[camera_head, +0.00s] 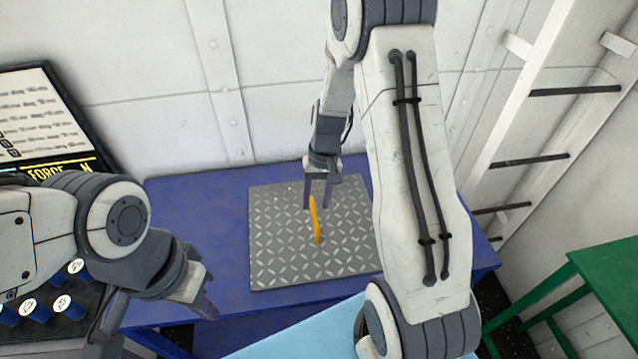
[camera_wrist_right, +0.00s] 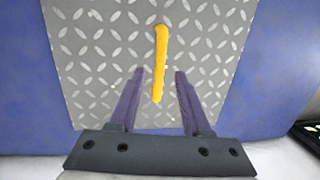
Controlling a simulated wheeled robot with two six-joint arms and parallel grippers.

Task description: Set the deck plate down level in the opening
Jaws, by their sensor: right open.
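The deck plate (camera_head: 278,245) is a grey square with a raised diamond pattern. It appears to lie flat on the blue bench (camera_head: 195,205). A yellow handle (camera_head: 316,222) stands near its middle. My right gripper (camera_head: 318,204) is open above the plate, at the handle's far end. In the right wrist view the handle (camera_wrist_right: 160,60) runs between the two fingers (camera_wrist_right: 160,72) and past their tips, with gaps on both sides. The opening cannot be made out; the plate may hide it. My left gripper (camera_head: 155,322) is open and empty, left of the plate and nearer.
A light blue surface (camera_head: 290,335) lies in front of the bench. At left are a display panel (camera_head: 45,125) and several blue knobs (camera_head: 40,310). A ladder (camera_head: 535,110) and a green stand (camera_head: 600,270) are at right. A white wall closes the back.

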